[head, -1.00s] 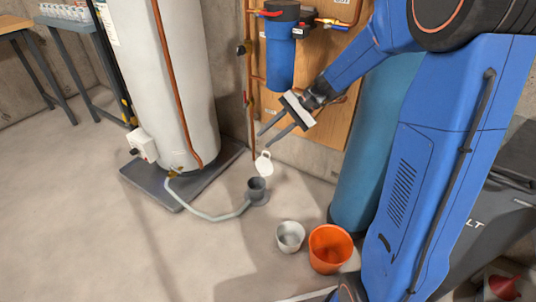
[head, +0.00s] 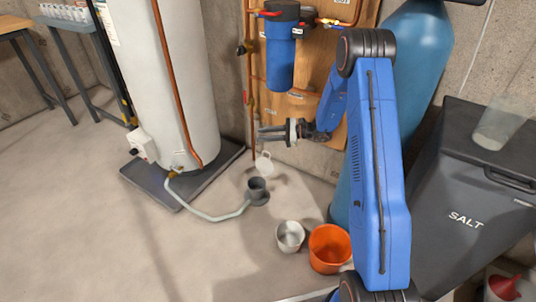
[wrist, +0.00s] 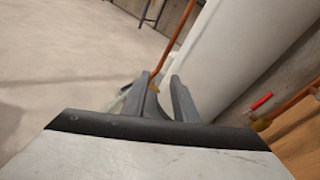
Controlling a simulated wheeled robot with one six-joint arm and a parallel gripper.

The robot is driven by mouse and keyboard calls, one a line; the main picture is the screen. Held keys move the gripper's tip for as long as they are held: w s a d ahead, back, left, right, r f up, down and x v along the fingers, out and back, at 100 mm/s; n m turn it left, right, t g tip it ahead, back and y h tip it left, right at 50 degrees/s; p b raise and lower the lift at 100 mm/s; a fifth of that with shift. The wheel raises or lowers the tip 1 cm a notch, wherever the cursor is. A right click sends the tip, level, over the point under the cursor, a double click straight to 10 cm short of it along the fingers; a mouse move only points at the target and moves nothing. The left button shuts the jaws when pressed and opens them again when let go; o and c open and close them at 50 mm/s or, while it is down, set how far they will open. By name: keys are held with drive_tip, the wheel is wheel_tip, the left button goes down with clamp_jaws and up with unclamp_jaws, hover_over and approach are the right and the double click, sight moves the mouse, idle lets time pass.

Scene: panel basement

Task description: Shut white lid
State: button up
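The white lid (head: 263,163) is a small round piece that stands raised at the back of a short grey floor pipe (head: 257,188) in the head view. The pipe's dark mouth shows uncovered. My gripper (head: 259,134) appears just above the lid in the head view, pointing left, with a gap between it and the lid. Its two grey fingers stand apart with nothing between them, as the wrist view (wrist: 163,78) also shows. I cannot make out the lid in the wrist view.
A white tank (head: 175,90) stands on a grey tray (head: 160,187) left of the pipe, with a pale hose (head: 205,215) running to it. A blue filter (head: 281,55) hangs behind.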

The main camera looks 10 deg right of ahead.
drive_tip(key=w+d+f+m+t, duration=0.2)
drive_tip(key=w+f+m, duration=0.1)
drive_tip(key=f, duration=0.3)
drive_tip(key=w+d+f+m+t, duration=0.2)
drive_tip(key=w+d+f, duration=0.1)
drive_tip(key=f, duration=0.4)
drive_tip(key=m+t+h, duration=0.2)
drive_tip(key=m+t, duration=0.2)
drive_tip(key=m, duration=0.1)
hover_over(265, 164)
drive_tip(key=w+d, duration=0.1)
drive_tip(key=d, duration=0.1)
drive_tip(key=shift+f, duration=5.8)
drive_tip(key=shift+c, duration=0.5)
clamp_jaws()
